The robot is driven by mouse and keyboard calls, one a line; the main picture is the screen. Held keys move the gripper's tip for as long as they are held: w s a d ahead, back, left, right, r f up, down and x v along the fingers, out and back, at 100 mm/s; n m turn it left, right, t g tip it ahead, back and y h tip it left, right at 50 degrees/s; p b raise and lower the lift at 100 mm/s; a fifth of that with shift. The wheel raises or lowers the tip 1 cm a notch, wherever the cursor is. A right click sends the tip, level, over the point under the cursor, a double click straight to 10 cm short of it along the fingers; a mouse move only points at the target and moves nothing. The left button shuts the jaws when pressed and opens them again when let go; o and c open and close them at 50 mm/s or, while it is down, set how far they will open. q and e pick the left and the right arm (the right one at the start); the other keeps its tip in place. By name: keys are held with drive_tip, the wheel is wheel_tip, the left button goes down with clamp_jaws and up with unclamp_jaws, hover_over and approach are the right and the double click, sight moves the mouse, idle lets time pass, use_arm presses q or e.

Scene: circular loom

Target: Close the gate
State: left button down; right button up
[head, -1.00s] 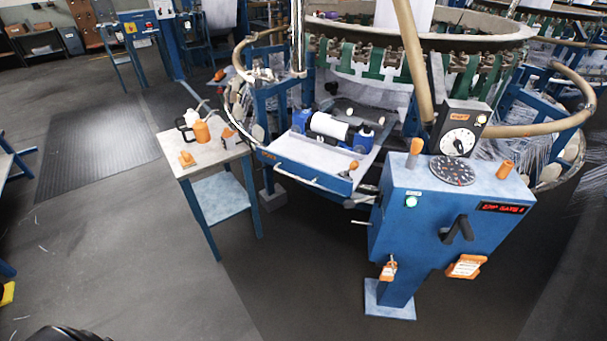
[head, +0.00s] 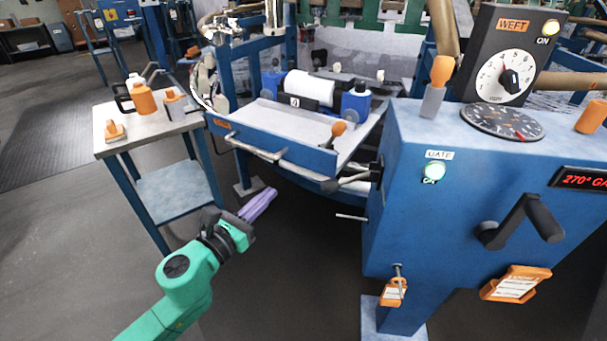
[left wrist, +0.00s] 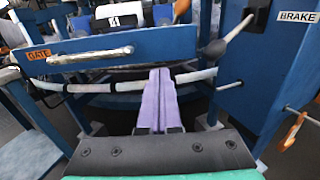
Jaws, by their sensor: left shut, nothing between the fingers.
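The gate (head: 270,146) is a blue panel along the front of a pale tray, beside the loom's blue control cabinet. Its orange GATE label and pale handle bar (left wrist: 90,56) show in the left wrist view. My left gripper (head: 258,203) has purple fingers, shut and empty, below and in front of the gate. In the left wrist view the shut fingers (left wrist: 158,100) point toward the gate and overlap a pale horizontal bar in the picture; I cannot tell whether they touch. My right gripper is not in view.
The blue control cabinet (head: 400,220) with a black crank (head: 520,222) stands to the right. A small table (head: 150,140) with orange bottles stands left. A lever with a dark knob (head: 332,185) sticks out between gate and cabinet. Open floor lies front left.

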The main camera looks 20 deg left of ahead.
use_arm(q)
drive_tip(key=p, duration=0.2)
approach(305, 157)
drive_tip(key=x, duration=0.7)
drive_tip(key=shift+b, duration=0.3)
drive_tip(key=shift+s, duration=0.1)
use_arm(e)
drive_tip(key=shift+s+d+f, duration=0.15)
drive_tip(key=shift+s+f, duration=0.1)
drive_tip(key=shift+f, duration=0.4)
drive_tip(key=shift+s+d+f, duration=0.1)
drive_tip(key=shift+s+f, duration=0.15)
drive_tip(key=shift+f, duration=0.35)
